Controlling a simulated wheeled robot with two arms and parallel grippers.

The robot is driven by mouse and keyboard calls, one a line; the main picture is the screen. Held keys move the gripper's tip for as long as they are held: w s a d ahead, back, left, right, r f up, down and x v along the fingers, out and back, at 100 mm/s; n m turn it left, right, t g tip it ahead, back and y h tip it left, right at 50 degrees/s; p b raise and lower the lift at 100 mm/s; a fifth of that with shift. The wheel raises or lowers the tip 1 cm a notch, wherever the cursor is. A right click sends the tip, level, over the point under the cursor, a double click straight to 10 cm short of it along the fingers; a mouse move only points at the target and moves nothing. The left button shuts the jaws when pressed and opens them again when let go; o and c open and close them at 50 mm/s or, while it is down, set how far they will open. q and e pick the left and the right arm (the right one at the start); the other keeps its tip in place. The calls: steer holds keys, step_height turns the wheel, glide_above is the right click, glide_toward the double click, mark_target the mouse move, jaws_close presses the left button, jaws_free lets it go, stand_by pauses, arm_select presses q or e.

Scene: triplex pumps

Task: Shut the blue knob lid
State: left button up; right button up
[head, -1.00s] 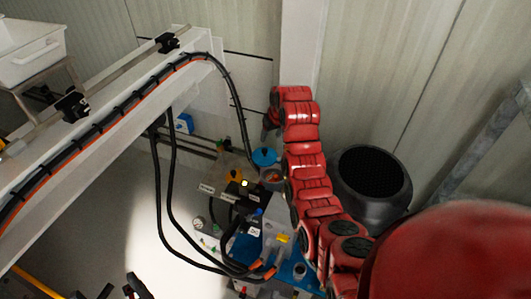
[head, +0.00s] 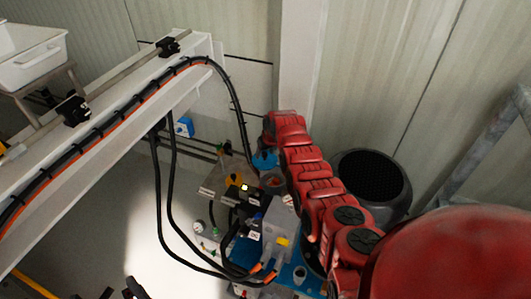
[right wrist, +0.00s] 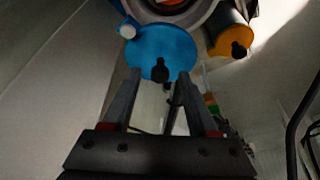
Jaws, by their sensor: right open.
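The blue lid (head: 263,160) is partly hidden by my right arm in the head view. In the right wrist view the blue lid (right wrist: 160,45) is a flat disc with a small black knob (right wrist: 160,70) near its lower edge. It lies beside the round mouth of a vessel (head: 273,181), which shows open with reddish contents. My right gripper (right wrist: 158,78) is open, its two fingers on either side of and just below the black knob; contact is not visible. In the head view its tips are mostly hidden. Dark shapes at the bottom left may be my left gripper (head: 121,291).
An orange cap (right wrist: 231,42) with a black knob stands right of the lid in the wrist view. Black hoses (head: 165,200) hang left of the pump. A dark round bin (head: 372,182) stands to the right. A white beam (head: 130,105) crosses the upper left.

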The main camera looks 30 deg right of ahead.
stand_by(0.3)
steer(key=shift+f, duration=0.1)
jaws_close()
stand_by(1.2)
